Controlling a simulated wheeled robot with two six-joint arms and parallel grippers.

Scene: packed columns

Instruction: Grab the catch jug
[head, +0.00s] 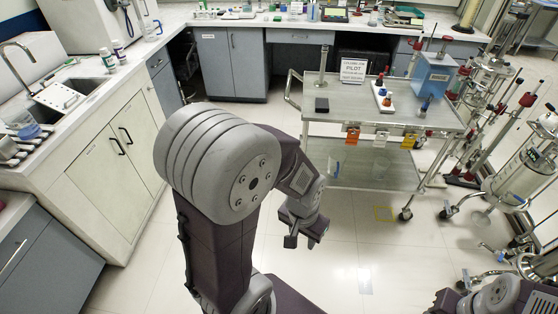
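I cannot tell for certain which vessel is the catch jug. A clear vessel (335,168) stands on the lower shelf of the steel cart. A bluish clear container (20,124) is beside the sink at the left. Another clear jug-like vessel (151,28) stands on the far left counter. My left gripper (302,241) hangs over the floor in front of the cart, its two fingers apart and nothing between them. It touches none of these vessels. My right arm shows only in part at the bottom right corner; its gripper is out of view.
The steel cart (390,113) carries a blue box (433,73), a white tray (383,98) and a sign (354,70). Wheeled column stands (517,178) crowd the right. The sink counter (100,85) runs along the left. The floor (355,235) before the cart is clear.

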